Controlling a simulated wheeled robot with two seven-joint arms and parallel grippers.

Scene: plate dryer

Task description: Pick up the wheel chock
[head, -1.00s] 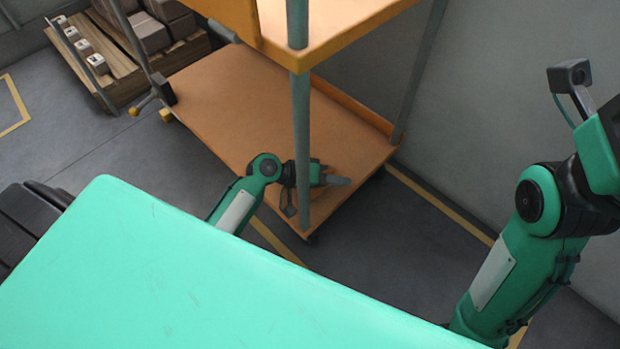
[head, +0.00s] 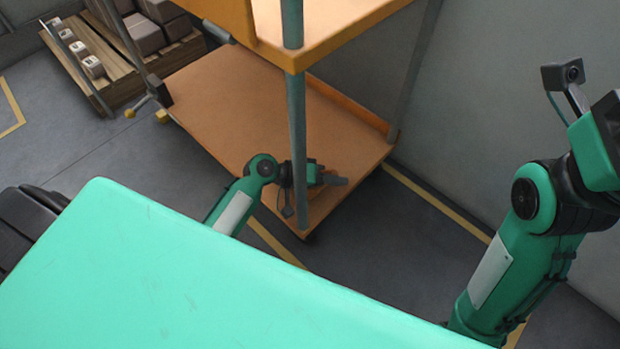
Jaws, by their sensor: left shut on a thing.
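My left gripper (head: 326,177) reaches in over the lower shelf of the orange trolley, behind the front post. It is shut on the wheel chock, which is small here and mostly hidden by the fingers and the post. I cannot make out the chock's outline or whether it touches the shelf. My right arm stands at the right side of the view, and its fingers are out of the picture.
The orange trolley's lower shelf (head: 235,105) is otherwise bare. Its front post (head: 298,140) stands beside my left wrist, and its upper shelf (head: 345,22) hangs above. A wooden pallet with boxes (head: 118,72) lies at the back left. A grey wall closes off the right.

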